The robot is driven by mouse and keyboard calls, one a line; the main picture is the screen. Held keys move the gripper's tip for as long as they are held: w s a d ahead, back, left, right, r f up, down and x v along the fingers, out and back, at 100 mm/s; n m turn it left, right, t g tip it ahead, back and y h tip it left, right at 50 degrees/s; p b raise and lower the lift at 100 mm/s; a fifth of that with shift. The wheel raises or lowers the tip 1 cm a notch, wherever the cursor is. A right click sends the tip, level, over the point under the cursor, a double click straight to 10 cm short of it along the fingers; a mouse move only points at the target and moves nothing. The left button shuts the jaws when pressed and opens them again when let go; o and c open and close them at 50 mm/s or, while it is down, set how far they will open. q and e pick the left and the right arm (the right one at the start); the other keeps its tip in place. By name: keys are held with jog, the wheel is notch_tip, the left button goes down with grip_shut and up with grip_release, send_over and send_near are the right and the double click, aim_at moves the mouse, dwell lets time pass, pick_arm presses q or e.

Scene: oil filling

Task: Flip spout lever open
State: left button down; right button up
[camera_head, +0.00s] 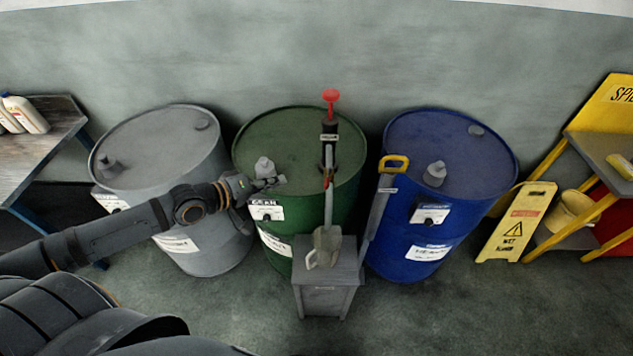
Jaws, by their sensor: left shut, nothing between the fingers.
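A hand pump with a red knob (331,97) stands at the green drum's (290,135) right side. Its pale spout pipe (328,208) runs down the front of the drum toward a grey-beige jug (326,245). A small reddish part, possibly the spout lever, shows on the pipe (328,180); its position is too small to tell. My left gripper (276,184) is shut and empty over the green drum's front rim, left of the pipe and apart from it. It is just beside a grey cap (264,166). My right gripper is not in view.
The jug stands on a small grey stand (327,275). A grey drum (160,150) is at left, a blue drum (450,160) at right. A yellow-handled grey thing (382,195) stands between the green and blue drums. A yellow wet-floor sign (516,225) is further right.

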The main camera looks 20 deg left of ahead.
aim_at(328, 179)
pick_arm(q)
jog(key=s+d+b+x, duration=0.1)
jog(key=x, duration=0.5)
jog(key=d+f+b+x, duration=0.1)
jog(key=x, duration=0.5)
jog(key=shift+s+b, duration=0.3)
jog(key=shift+b, duration=0.1)
jog(key=shift+f, duration=0.2)
jog(key=shift+d, duration=0.15)
